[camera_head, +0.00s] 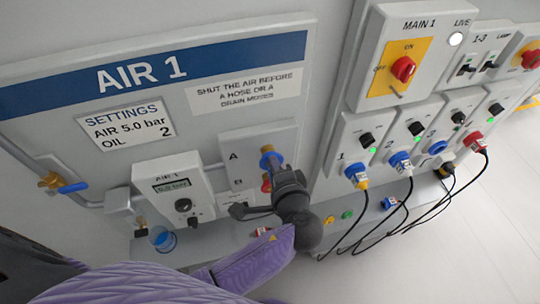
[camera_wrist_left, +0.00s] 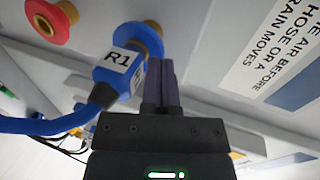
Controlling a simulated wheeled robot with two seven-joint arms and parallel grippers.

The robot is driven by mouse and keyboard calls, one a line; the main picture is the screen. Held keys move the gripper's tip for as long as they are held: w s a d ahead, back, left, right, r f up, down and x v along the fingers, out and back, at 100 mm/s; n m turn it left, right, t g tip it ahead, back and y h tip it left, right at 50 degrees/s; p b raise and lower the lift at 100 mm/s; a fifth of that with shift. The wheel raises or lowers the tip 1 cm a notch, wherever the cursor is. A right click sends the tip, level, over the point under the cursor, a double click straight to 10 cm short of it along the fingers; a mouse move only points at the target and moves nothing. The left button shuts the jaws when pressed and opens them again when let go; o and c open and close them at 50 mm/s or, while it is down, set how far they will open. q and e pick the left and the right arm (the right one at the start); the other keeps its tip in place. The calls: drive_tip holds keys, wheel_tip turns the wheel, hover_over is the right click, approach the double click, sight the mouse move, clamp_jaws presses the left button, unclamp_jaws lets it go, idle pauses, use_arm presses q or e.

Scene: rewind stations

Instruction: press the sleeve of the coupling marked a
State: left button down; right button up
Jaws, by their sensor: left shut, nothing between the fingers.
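The coupling marked A (camera_head: 267,151) is on a grey plate of the AIR 1 panel and has a blue ring. In the left wrist view its blue ring with a brass middle (camera_wrist_left: 148,33) shows close up. A blue hose plug labelled R1 (camera_wrist_left: 122,62) sits at this coupling. My left gripper (camera_head: 276,168) is in front of it and covers part of it. In the left wrist view its shut, empty fingertips (camera_wrist_left: 161,63) are right beside the plug and just below the ring; I cannot tell whether they touch. My right gripper is not in view.
The red-ringed coupling marked B (camera_head: 266,186) is just below A, and also shows in the left wrist view (camera_wrist_left: 48,20). The blue hose (camera_wrist_left: 50,125) runs off left there. A gauge box (camera_head: 172,196) stands left of the couplings. Switches and cables (camera_head: 405,165) are at right.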

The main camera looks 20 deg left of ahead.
use_arm(q)
drive_tip(key=shift+w, duration=0.15)
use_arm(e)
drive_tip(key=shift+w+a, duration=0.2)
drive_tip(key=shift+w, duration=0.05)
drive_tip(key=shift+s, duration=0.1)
